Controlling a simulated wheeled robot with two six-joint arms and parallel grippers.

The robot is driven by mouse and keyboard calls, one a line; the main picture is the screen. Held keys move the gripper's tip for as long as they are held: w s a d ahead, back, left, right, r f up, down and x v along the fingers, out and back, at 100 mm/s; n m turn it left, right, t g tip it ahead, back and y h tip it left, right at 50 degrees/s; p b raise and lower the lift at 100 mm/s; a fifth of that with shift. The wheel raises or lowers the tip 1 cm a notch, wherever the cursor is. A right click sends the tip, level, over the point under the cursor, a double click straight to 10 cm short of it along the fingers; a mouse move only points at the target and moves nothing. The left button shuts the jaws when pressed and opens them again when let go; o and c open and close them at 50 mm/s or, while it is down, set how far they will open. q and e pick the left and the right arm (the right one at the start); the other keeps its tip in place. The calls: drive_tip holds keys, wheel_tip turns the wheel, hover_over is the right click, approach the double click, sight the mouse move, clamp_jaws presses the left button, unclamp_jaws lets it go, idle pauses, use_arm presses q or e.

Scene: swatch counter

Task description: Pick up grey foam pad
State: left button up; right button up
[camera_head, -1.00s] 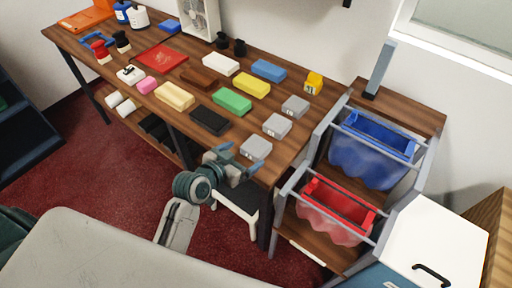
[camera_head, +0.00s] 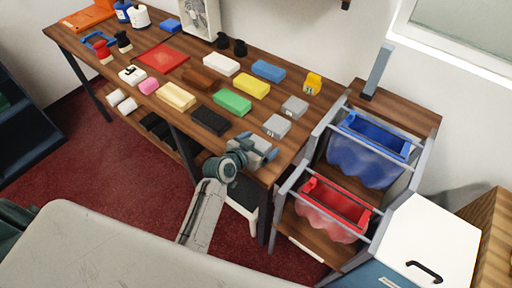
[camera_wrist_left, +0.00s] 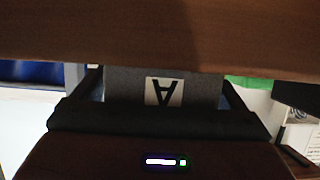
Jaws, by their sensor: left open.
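Three grey blocks with small labels stand in a row at the near right of the counter. The far one (camera_head: 294,107) and the middle one (camera_head: 276,126) are uncovered. My left gripper (camera_head: 262,147) is at the nearest one, at the counter's front edge, and mostly hides it in the head view. In the left wrist view, this grey pad (camera_wrist_left: 124,88) shows a white label with an upside-down letter A. It lies between the open fingers of my left gripper (camera_wrist_left: 162,92); I cannot tell whether they touch it. My right gripper is not in view.
A black pad (camera_head: 210,121) and a green pad (camera_head: 232,101) lie left of the grey row, with several coloured pads beyond. Blue (camera_head: 370,150) and red (camera_head: 333,207) bins sit in a rack to the right.

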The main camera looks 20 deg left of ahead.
use_arm(q)
drive_tip(key=c, duration=1)
drive_tip(key=shift+c, duration=0.2)
